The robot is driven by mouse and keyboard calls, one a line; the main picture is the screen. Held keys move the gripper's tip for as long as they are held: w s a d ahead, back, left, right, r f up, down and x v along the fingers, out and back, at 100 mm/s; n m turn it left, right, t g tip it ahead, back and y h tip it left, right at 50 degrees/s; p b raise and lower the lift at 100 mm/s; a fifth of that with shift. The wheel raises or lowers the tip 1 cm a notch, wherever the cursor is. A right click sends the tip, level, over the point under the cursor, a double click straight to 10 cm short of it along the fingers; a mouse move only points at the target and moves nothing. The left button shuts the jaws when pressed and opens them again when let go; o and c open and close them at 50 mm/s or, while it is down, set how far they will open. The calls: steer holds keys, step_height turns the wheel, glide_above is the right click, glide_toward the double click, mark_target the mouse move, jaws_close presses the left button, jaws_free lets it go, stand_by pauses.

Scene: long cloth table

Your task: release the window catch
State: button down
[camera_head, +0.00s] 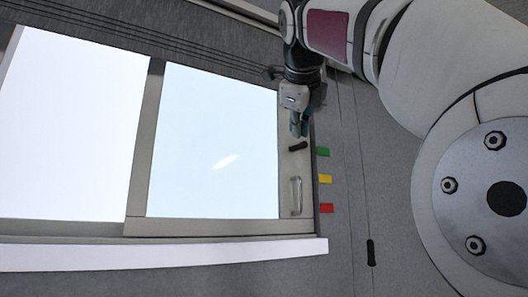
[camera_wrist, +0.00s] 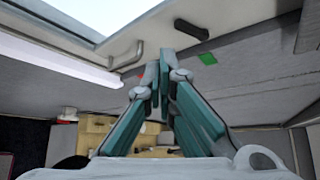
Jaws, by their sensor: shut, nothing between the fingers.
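The window catch (camera_head: 298,146) is a small black lever on the right frame of the sliding window (camera_head: 214,145). In the wrist view the catch (camera_wrist: 192,29) lies just beyond and to the right of my fingertips. My gripper (camera_head: 300,130) is shut and empty, just above the catch in the head view. In the wrist view the teal fingers of my gripper (camera_wrist: 163,68) are together. I cannot tell whether they touch the catch. A metal pull handle (camera_head: 296,196) sits below the catch on the same frame.
Green (camera_head: 322,152), yellow (camera_head: 325,179) and red (camera_head: 326,208) tags line the grey wall right of the frame. A white sill (camera_head: 160,256) runs under the window. A small black slot-like piece (camera_head: 371,252) is on the wall at lower right.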

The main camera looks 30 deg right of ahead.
steer(key=shift+v, duration=0.95)
